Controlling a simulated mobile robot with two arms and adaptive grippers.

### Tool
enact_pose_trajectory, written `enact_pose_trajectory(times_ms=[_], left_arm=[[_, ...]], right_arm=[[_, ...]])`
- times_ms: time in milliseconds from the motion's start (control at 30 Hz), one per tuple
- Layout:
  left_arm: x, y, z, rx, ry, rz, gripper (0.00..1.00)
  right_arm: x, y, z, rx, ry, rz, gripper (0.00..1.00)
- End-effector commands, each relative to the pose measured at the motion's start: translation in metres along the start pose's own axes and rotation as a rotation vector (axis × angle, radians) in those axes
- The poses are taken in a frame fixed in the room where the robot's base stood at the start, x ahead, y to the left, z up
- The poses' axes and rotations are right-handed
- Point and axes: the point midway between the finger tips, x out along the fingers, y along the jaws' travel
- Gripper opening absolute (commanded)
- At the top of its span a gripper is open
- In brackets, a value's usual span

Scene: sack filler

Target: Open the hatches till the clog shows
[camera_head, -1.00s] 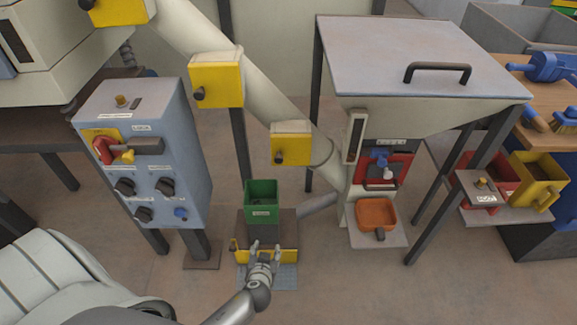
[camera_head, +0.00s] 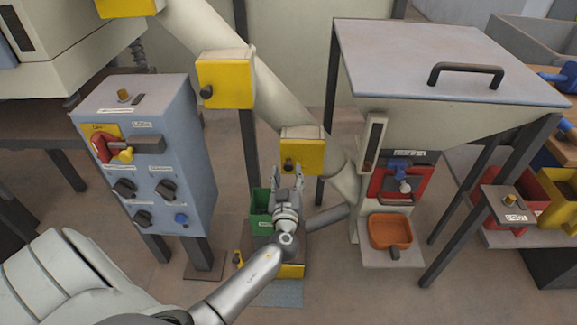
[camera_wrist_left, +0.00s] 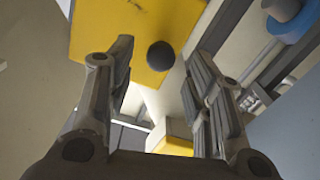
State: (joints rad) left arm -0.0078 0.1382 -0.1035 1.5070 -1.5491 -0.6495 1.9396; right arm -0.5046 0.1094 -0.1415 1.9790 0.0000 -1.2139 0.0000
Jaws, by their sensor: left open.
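Three yellow hatches with dark knobs sit along the slanted cream pipe: an upper hatch (camera_head: 127,7), a middle hatch (camera_head: 225,80) and a lower hatch (camera_head: 306,147). All three look shut, and no clog shows. My left gripper (camera_head: 285,168) is open and empty, pointing up just below the lower hatch. In the left wrist view, a yellow hatch (camera_wrist_left: 110,28) is ahead, with its round dark knob (camera_wrist_left: 160,56) between and beyond the open fingers, apparently untouched. My right gripper is not in view.
A blue-grey control box (camera_head: 165,190) with a red switch stands at left. A grey hopper (camera_head: 440,60) stands at right, above an orange tray (camera_head: 390,232). A green bin (camera_head: 260,215) is partly hidden behind my left gripper.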

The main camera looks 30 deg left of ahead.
Motion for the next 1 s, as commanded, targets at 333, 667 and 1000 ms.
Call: enact_pose_trajectory(times_ms=[333,667,1000], left_arm=[[0.037,0.0,0.001,0.001,-0.001,0.0,0.47],[0.039,0.0,0.001,0.0,-0.001,0.0,0.46],[0.039,0.0,0.001,0.0,-0.002,0.0,0.03]], right_arm=[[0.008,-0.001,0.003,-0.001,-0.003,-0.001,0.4],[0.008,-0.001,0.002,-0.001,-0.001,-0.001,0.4],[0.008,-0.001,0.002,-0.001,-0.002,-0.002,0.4]])
